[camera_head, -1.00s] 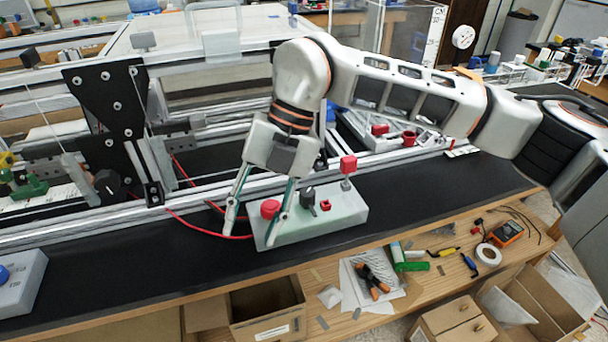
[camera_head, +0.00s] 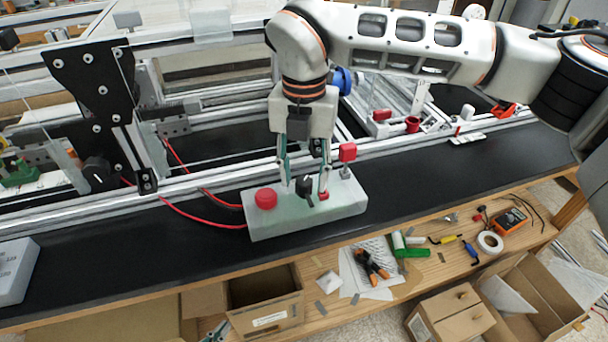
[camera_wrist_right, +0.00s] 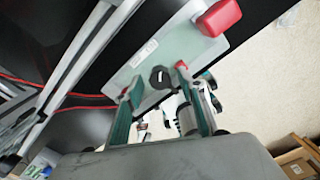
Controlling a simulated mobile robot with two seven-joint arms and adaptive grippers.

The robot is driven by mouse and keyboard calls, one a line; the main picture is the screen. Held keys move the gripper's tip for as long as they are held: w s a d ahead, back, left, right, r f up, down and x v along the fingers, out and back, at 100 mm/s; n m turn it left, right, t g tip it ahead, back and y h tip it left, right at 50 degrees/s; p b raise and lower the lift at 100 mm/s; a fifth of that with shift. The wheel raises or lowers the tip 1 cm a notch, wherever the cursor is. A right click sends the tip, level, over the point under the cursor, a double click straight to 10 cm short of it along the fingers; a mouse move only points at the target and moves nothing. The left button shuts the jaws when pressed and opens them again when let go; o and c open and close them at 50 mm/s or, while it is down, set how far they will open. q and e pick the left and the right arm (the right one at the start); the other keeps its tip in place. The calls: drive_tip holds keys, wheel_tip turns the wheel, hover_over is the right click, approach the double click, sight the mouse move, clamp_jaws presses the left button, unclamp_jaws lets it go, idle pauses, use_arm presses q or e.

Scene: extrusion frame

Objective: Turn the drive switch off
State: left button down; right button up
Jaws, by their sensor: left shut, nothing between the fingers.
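A pale green-grey control box (camera_head: 262,224) lies on the black bench top. A black rotary switch (camera_head: 304,186), likely the drive switch, stands on its top; its white mark shows in the right wrist view (camera_wrist_right: 160,77). My right gripper (camera_head: 304,189) comes down from above with one finger on each side of this switch. In the right wrist view its fingers (camera_wrist_right: 157,79) are apart, with a visible gap to the switch. A round red button (camera_head: 265,198) sits left of the fingers. A small red part (camera_head: 323,196) is partly hidden by the right finger.
A raised red block (camera_head: 347,152) on a post stands close right of the fingers. The aluminium frame rail (camera_head: 215,180) runs behind the box, with red cables beside it. Another black knob (camera_head: 97,175) is on the frame at left. Bench top right of the box is clear.

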drive_tip(key=shift+f, duration=0.35)
drive_tip(key=c, duration=1.1)
